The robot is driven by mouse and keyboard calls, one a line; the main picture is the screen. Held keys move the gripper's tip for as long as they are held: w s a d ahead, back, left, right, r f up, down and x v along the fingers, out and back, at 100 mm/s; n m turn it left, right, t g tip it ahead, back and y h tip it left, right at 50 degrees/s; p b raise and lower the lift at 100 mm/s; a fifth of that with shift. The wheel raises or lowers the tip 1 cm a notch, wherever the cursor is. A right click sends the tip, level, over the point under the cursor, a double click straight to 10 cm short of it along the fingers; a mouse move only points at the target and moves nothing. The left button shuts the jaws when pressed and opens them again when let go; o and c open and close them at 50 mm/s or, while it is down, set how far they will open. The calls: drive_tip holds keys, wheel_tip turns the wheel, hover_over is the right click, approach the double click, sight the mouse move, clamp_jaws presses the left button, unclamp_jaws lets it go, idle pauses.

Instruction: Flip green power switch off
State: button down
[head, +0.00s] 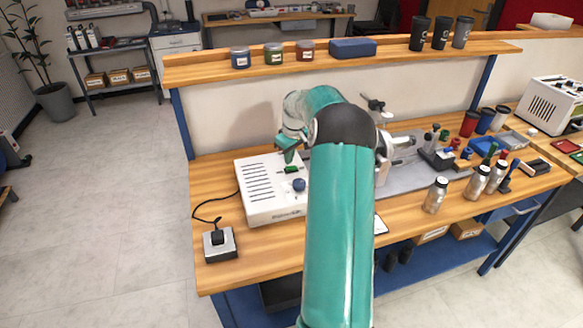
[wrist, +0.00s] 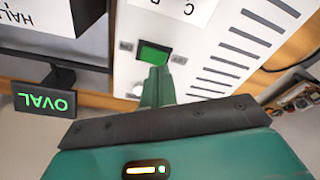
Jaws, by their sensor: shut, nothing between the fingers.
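The green power switch (head: 292,170) is on the top of a white power box (head: 262,205) on the workbench. In the wrist view the green switch (wrist: 154,53) sits on the white panel, just beyond my fingertips. My gripper (head: 288,150) is shut and empty, above the box close to the switch. In the wrist view my gripper (wrist: 157,75) has its closed fingers pointing at the switch's near edge. I cannot tell whether they touch it. The switch's tilt is too small to read.
A blue knob (head: 299,185) is on the box near the switch. A small black-and-grey pedal box (head: 219,243) with a cable is at the bench's left front. Steel bottles (head: 435,195) stand to the right. A shelf (head: 340,62) with jars and cups runs behind.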

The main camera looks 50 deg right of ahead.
sight(290, 168)
drive_tip(key=shift+f, duration=1.1)
idle(0.5)
drive_tip(key=shift+r, duration=3.55)
drive_tip(key=shift+s, duration=0.15)
